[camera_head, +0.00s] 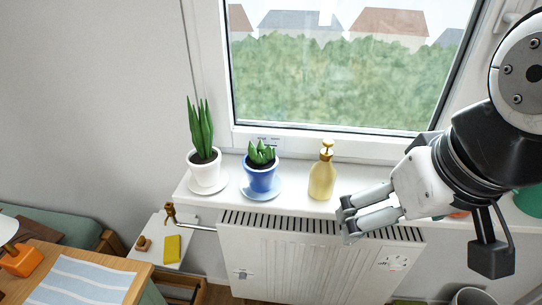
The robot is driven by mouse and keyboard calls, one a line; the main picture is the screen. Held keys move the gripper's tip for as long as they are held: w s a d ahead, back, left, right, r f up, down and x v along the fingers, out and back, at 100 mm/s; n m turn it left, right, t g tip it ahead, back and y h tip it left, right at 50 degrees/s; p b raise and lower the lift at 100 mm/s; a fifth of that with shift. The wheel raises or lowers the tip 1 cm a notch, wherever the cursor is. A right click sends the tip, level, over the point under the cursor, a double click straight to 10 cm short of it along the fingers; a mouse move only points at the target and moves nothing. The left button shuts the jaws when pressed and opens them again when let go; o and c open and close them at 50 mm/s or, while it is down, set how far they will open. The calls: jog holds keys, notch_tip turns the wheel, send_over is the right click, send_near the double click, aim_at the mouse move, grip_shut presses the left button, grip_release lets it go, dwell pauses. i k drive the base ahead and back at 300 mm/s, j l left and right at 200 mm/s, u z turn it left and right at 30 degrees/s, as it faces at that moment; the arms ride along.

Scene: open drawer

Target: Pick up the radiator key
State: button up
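My gripper (347,218) hangs in front of the window sill at the right, pointing left. Its two grey fingers are apart with a gap between them, and nothing shows in the gap. No object in view can be told for certain as the radiator key. A brass-coloured fitting (170,213) is at the left end of the radiator's pipe, beside the small white table. A small brown object (143,243) lies on that table, too small to identify. Both are far to the left of my gripper.
The white sill (300,200) holds a white potted plant (205,172), a blue potted plant (262,178) and a yellow bottle (322,175) near my fingers. The radiator (310,265) is below. A yellow item (172,249) lies on the white table, above an open drawer (180,289).

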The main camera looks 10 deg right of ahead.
aim_at(141, 242)
jog(key=u, duration=1.15)
jog(key=i+j+z, duration=0.15)
jog(key=j, duration=0.2)
jog(key=k, duration=0.05)
